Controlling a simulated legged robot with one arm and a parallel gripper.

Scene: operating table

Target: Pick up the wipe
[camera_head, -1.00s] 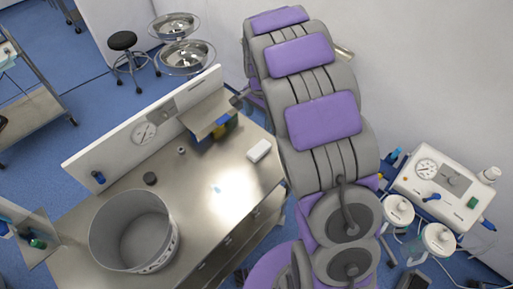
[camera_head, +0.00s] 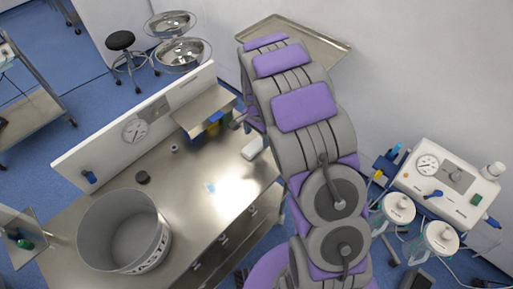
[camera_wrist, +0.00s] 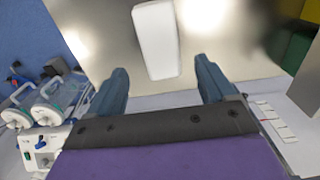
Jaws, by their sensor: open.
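A white rounded block (camera_head: 253,147), which I take to be the wipe, lies on the steel table near its right edge, beside my arm. In the wrist view the white block (camera_wrist: 156,40) lies on the bare steel surface, just ahead of and between my fingertips. My gripper (camera_wrist: 161,66) is open and empty, with one dark blue finger on each side. The fingers do not appear to touch the block. In the head view my purple and grey arm hides most of the gripper. A small pale blue patch (camera_head: 210,187) also shows on the tabletop.
The steel table (camera_head: 190,215) carries a large round metal pot (camera_head: 90,225), a small dark cap (camera_head: 143,177) and a raised steel shelf (camera_head: 204,110). A white upright panel (camera_head: 110,140) borders its back. A white device with a gauge (camera_head: 450,185) stands at right.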

